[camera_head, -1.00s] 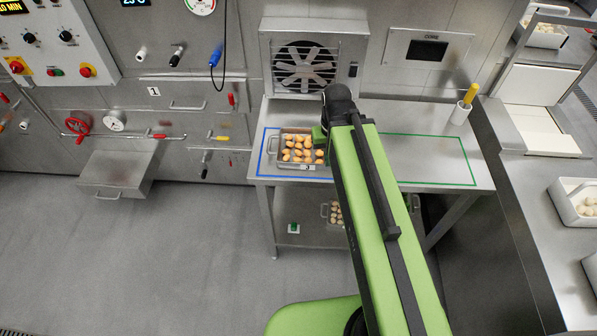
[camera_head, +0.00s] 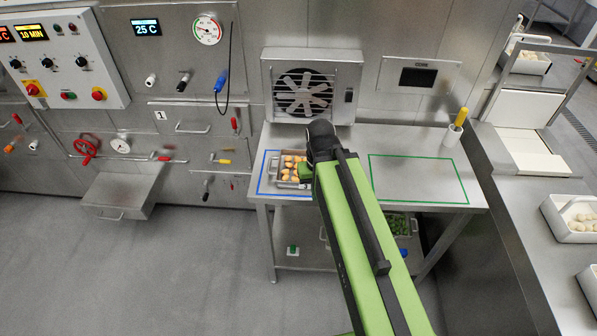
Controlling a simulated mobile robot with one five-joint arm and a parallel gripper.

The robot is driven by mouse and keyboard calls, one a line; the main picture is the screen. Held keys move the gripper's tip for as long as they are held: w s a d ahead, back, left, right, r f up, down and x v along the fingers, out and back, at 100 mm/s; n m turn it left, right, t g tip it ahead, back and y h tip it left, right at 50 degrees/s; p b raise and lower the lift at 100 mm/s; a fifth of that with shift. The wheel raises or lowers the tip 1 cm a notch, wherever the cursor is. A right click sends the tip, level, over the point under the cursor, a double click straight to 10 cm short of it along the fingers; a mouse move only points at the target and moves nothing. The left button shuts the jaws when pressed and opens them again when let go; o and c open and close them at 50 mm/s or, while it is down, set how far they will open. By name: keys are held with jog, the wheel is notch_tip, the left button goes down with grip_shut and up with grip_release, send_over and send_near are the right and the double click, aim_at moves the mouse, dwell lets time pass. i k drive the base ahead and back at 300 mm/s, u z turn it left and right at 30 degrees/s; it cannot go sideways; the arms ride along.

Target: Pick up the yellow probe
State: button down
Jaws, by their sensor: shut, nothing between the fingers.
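The yellow probe (camera_head: 461,115) stands upright in a white holder (camera_head: 452,136) at the right rear of the steel table (camera_head: 352,140). Only its yellow handle shows above the holder; its lower part is hidden. My gripper (camera_head: 304,173) is at the end of my green arm, low over the tray of pasta on the left of the table, well left of the probe. It is mostly hidden by my arm; it is shut and holds nothing.
A metal tray (camera_head: 272,172) of filled pasta lies in the blue outline. The green outline (camera_head: 418,180) to its right is empty. A fan unit (camera_head: 309,115) and a screen panel (camera_head: 418,77) are behind. A counter with white containers (camera_head: 568,232) borders the right.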

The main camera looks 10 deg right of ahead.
aim_at(464, 112)
jog(key=z, duration=0.1)
jog(key=i, duration=0.5)
jog(key=u, duration=0.05)
jog(key=k, duration=0.2)
jog(key=u, duration=2.85)
jog(key=k, duration=0.6)
jog(key=z, duration=0.1)
